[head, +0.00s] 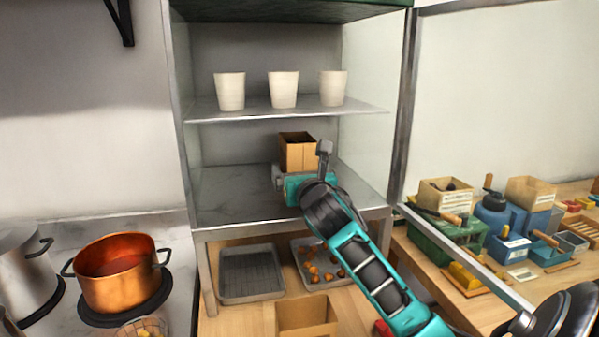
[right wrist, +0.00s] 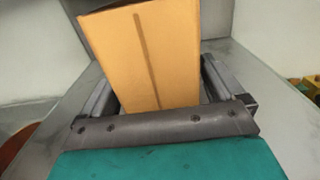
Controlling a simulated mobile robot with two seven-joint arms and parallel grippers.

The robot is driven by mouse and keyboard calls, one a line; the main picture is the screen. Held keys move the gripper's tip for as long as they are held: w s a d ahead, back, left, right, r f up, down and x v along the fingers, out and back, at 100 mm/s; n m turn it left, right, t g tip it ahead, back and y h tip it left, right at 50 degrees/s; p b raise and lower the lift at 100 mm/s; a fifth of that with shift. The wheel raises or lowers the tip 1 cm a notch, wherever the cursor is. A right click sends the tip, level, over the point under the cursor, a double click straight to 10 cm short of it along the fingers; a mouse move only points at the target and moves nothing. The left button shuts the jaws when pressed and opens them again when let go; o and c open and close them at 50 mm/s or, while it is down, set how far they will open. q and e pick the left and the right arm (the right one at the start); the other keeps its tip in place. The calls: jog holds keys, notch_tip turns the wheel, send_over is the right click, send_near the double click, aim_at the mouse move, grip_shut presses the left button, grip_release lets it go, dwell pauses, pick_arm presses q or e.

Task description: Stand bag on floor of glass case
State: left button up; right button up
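The bag (head: 300,153) is a brown paper bag with an open top and dark contents. It is upright in the lower bay of the glass case, above or on the case floor (head: 235,193); I cannot tell whether its base touches. My right gripper (head: 301,168) has reached into the case from the front, with a finger at each side of the bag. In the right wrist view the bag (right wrist: 155,55) fills the space between the fingers, which appear to press on its sides. The bag's bottom is hidden behind my gripper. My left gripper is not in view.
A glass shelf (head: 300,113) with three white cups stands above the bag. Below the case are a grey tray (head: 251,295) and a tray of chestnuts (head: 300,252). A copper pot (head: 120,285) is at left, tool boxes at right. The case floor left of the bag is clear.

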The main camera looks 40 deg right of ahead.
jog(key=shift+o, duration=0.2)
jog(key=shift+r, duration=0.15)
jog(key=v, duration=1.2)
jog(key=shift+s, duration=0.1)
